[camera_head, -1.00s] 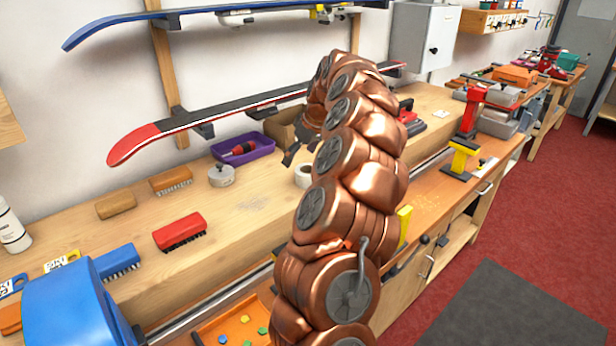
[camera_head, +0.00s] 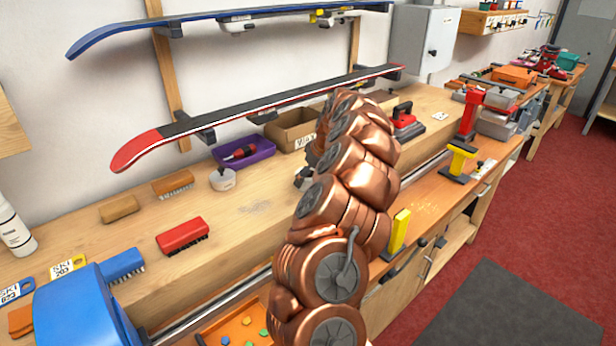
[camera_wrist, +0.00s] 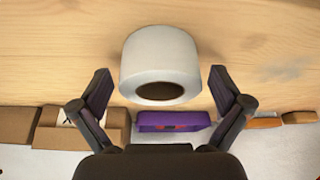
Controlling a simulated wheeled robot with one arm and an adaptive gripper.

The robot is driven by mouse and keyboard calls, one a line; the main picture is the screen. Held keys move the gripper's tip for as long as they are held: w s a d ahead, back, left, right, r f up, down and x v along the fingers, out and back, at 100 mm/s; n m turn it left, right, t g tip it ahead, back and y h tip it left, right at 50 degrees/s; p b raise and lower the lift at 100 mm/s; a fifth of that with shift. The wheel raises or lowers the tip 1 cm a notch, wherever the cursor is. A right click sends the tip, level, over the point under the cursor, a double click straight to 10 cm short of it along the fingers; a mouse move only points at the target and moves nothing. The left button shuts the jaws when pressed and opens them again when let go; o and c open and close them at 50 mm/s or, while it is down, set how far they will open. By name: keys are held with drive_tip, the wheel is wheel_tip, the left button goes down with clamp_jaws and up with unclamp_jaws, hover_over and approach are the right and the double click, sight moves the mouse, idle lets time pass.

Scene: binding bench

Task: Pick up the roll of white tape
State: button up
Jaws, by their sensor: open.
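The roll of white tape (camera_wrist: 160,58) stands on the wooden bench in the wrist view, with its dark round core facing the camera. My gripper (camera_wrist: 160,84) is open. Its two dark fingers are on either side of the roll, with a gap on both sides and nothing held.
A purple tray (camera_head: 243,152) with a red-handled tool and a cardboard box (camera_head: 290,130) stand behind, near the wall. Skis hang above.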

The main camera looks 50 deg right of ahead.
drive_tip(key=shift+w+f, duration=0.2)
drive_tip(key=shift+f, duration=0.25)
drive_tip(key=shift+c, duration=0.2)
drive_tip(key=c, duration=1)
drive_tip(key=shift+r, duration=0.1)
drive_tip(key=shift+r+b, duration=0.85)
drive_tip(key=shift+r, duration=0.65)
drive_tip(key=shift+s+r, duration=0.1)
drive_tip(key=shift+r, duration=0.05)
drive_tip(key=shift+s+a+r+b, duration=0.25)
drive_tip(key=shift+s+a+b, duration=0.55)
drive_tip(key=shift+s+a, duration=1.1)
drive_tip(key=shift+s+a+r+b, duration=0.25)
drive_tip(key=shift+s+a+b, duration=0.6)
drive_tip(key=shift+s+a, duration=1)
drive_tip(key=shift+s+a+r+b, duration=0.25)
drive_tip(key=shift+s+a+b, duration=0.55)
drive_tip(key=shift+s+a, duration=1.05)
